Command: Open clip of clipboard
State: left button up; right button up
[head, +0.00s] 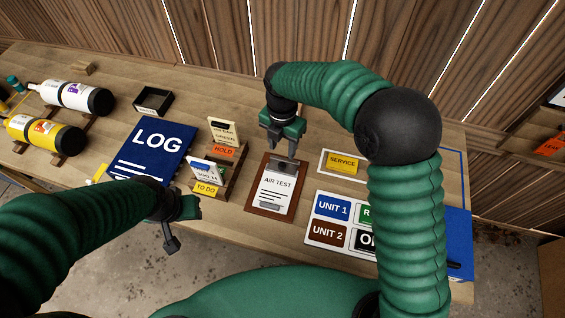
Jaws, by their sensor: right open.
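The brown clipboard (254,203) lies flat on the wooden table and holds a white sheet (277,195) reading "AIR TEST". Its metal clip (284,167) is at the far end, partly hidden by my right gripper. My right gripper (283,153) is open and points down over the clip end. I cannot tell whether its fingers touch the clip. My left gripper (172,240) hangs near the table's front edge, left of the clipboard and away from it. Its fingers are too unclear to tell their state.
A card rack (236,176) stands just left of the clipboard, with a blue LOG book (153,150) beyond it. The UNIT board (312,237) and a SERVICE card (343,163) lie to the right. Two cylinders (72,97) (45,132) rest at the far left.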

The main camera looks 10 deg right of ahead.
aim_at(282, 164)
jog(key=f, duration=0.9)
jog(key=shift+w+f, duration=0.2)
jog(key=shift+f, duration=0.05)
jog(key=shift+c, duration=0.4)
grip_shut()
